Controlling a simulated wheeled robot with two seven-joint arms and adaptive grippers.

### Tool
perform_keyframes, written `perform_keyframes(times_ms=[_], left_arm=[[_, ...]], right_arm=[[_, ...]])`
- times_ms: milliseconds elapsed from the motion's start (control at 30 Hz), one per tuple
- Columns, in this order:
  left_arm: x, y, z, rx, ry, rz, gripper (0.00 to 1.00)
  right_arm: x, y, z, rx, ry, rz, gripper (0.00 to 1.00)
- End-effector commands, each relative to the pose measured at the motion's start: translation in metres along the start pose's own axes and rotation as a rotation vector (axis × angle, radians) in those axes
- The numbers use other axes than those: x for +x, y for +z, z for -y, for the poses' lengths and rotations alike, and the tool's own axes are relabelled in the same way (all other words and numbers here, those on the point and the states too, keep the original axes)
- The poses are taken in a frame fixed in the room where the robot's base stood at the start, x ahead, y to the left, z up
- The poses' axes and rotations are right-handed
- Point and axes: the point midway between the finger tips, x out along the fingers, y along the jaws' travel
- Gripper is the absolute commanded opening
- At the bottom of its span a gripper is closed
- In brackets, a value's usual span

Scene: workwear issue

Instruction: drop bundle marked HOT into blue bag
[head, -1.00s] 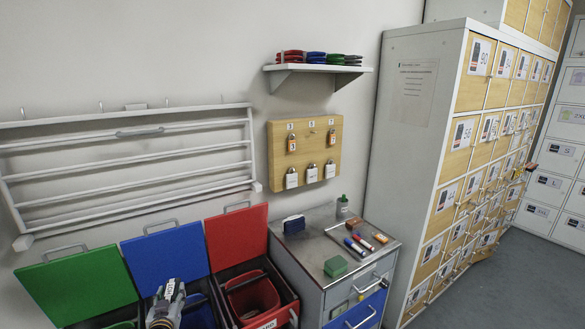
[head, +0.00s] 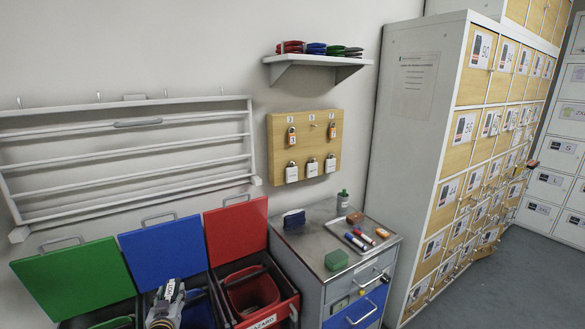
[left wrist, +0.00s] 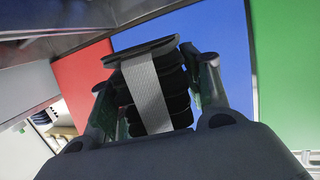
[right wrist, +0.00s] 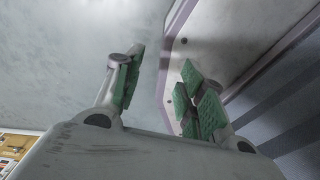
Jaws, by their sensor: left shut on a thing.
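My left gripper (head: 166,308) is shut on a bundle (left wrist: 150,90) of dark folded layers with a pale band around it. In the head view the bundle's white label (head: 170,289) appears to read HOT. The gripper is in front of the raised blue lid (head: 163,254), over the left part of the bin under that lid. The blue bag (head: 199,310) shows partly in that bin, just right of the gripper; the gripper hides the rest. My right gripper (right wrist: 162,80) shows only in the right wrist view, its green-padded fingers apart and empty.
A bin with a raised green lid (head: 75,283) stands to the left. A bin with a raised red lid (head: 236,231) and a red bag (head: 253,292) stands to the right. A metal-topped cabinet (head: 310,250) with pens stands further right. A slatted rack (head: 130,155) hangs above.

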Motion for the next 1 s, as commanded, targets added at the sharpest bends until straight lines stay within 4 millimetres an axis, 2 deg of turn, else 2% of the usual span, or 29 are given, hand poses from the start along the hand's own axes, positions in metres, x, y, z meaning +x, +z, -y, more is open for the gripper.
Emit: perform_keyframes(times_ms=[500, 833, 1000], left_arm=[[0.005, 0.025, 0.000, 0.000, 0.000, -0.001, 0.20], [0.006, 0.029, 0.000, 0.000, 0.000, -0.002, 0.20], [0.006, 0.029, 0.000, 0.000, 0.000, -0.001, 0.20]], right_arm=[[0.026, -0.006, -0.013, 0.000, 0.015, -0.012, 0.40], [0.029, -0.014, -0.034, -0.006, 0.036, -0.020, 0.40], [0.029, -0.011, -0.036, -0.007, 0.039, -0.017, 0.40]])
